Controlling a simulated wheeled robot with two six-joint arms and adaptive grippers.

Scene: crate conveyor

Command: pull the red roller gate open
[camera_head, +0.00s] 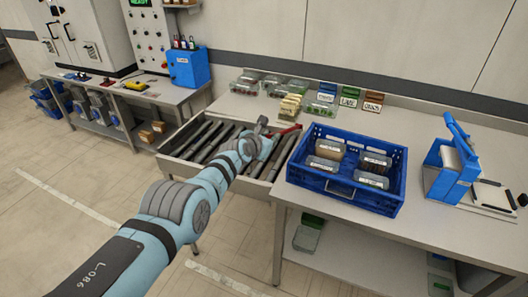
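The red roller gate (288,131) shows as a short red piece at the far right end of the roller conveyor (196,147), close to the blue crate. My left arm reaches in from the bottom left and across the rollers. My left gripper (265,128) is at the left end of the visible red piece, very close to it. Whether it touches the gate, and whether its fingers are open or shut, is too small to tell. The arm hides part of the rollers and perhaps part of the gate. My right gripper is not in view.
A blue crate (340,187) holding several labelled packs stands on the table right of the rollers. Stacked packs (290,107) and small label cards (350,97) stand behind. A blue device (452,170) is at far right. A side bench (150,92) stands back left.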

